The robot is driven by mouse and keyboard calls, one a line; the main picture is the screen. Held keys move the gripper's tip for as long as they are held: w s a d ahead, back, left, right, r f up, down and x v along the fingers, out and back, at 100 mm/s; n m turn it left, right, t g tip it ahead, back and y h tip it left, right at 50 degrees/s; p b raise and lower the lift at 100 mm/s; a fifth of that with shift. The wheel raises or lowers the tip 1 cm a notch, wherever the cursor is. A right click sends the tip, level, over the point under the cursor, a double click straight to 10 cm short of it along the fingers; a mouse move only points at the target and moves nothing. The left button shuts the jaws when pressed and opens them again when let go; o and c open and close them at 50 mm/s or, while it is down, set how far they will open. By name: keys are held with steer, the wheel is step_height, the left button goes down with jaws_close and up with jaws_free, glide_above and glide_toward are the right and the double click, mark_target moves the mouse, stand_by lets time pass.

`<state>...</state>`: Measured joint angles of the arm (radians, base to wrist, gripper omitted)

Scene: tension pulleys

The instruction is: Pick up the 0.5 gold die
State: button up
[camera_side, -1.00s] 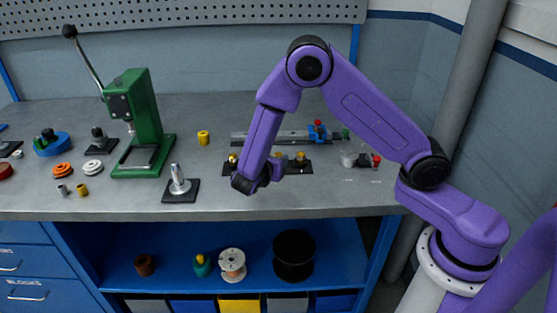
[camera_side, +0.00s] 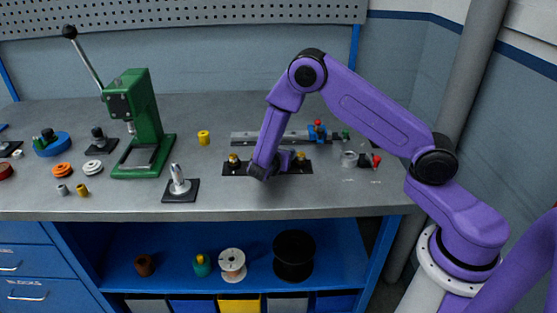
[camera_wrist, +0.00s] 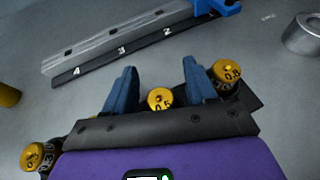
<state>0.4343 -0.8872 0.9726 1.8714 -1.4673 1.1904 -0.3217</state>
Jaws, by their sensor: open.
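The gold die marked 0.5 (camera_wrist: 160,99) shows in the wrist view between my gripper's two blue fingers. My gripper (camera_wrist: 158,80) is open, with one finger on each side of the die; I cannot tell whether either finger touches it. A gold die marked 0.8 (camera_wrist: 227,72) stands just right of the right finger. Another gold die (camera_wrist: 40,156), its mark hard to read, is at the lower left. In the side view my gripper (camera_side: 262,175) is low over the black die plate (camera_side: 236,168) and hides the 0.5 die. The outer dies show at the left (camera_side: 233,158) and right (camera_side: 300,156).
A grey numbered rail (camera_wrist: 125,42) with a blue slider (camera_wrist: 226,7) lies behind the dies. A metal cup (camera_wrist: 303,36) stands at the right. A green press (camera_side: 140,125) and a metal post on a black base (camera_side: 180,183) stand left of my gripper. The bench front is clear.

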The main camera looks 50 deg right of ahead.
steer(key=shift+c, duration=0.3)
jaws_close()
steer(key=shift+r, duration=0.1)
